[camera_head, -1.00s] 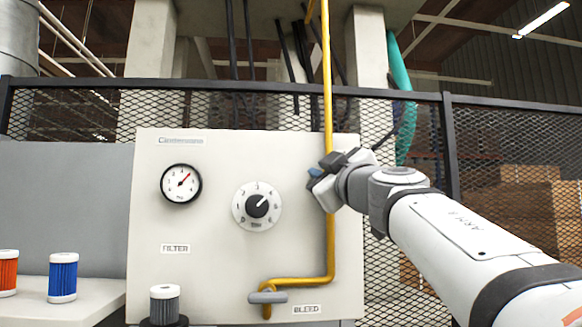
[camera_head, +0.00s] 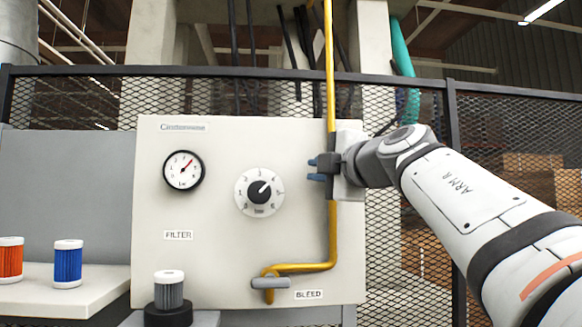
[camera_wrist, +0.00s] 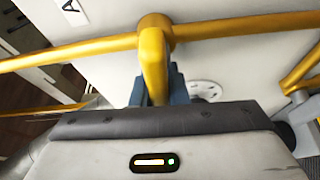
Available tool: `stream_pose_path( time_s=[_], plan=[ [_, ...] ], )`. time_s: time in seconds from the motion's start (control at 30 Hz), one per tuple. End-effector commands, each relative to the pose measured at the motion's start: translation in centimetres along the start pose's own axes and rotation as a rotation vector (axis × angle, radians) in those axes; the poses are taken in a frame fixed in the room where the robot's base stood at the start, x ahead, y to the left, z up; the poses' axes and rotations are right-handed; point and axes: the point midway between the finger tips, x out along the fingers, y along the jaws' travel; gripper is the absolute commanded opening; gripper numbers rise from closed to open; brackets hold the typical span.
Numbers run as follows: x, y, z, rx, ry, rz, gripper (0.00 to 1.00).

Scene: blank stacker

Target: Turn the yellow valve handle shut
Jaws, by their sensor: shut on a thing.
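The yellow valve handle (camera_wrist: 154,62) shows in the wrist view as a short lever on the yellow pipe (camera_wrist: 75,52). My gripper (camera_wrist: 156,90) has its blue-grey fingers on both sides of the lever and is shut on it. In the head view, my gripper (camera_head: 318,169) is at the upright yellow pipe (camera_head: 331,225), with its blue fingertips pointing left. The handle is hidden behind the gripper there.
A pale panel (camera_head: 225,215) stands behind, with a pressure gauge (camera_head: 183,171), a dial (camera_head: 260,192) and a grey bleed lever (camera_head: 270,283) low down. Blue (camera_head: 68,265), orange (camera_head: 10,262) and grey (camera_head: 169,290) filters stand at the lower left. Mesh fence (camera_head: 385,250) lies behind.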

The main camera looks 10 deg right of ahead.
Motion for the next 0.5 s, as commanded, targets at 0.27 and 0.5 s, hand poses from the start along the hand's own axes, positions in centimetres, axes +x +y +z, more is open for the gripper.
stream_pose_path(
  time_s=[0.27,0.5],
  plan=[
    [0.04,-0.36,0.00,-0.069,0.001,-0.031,0.00],
    [0.05,-0.41,-0.02,-0.081,0.002,-0.036,0.00]
  ],
)
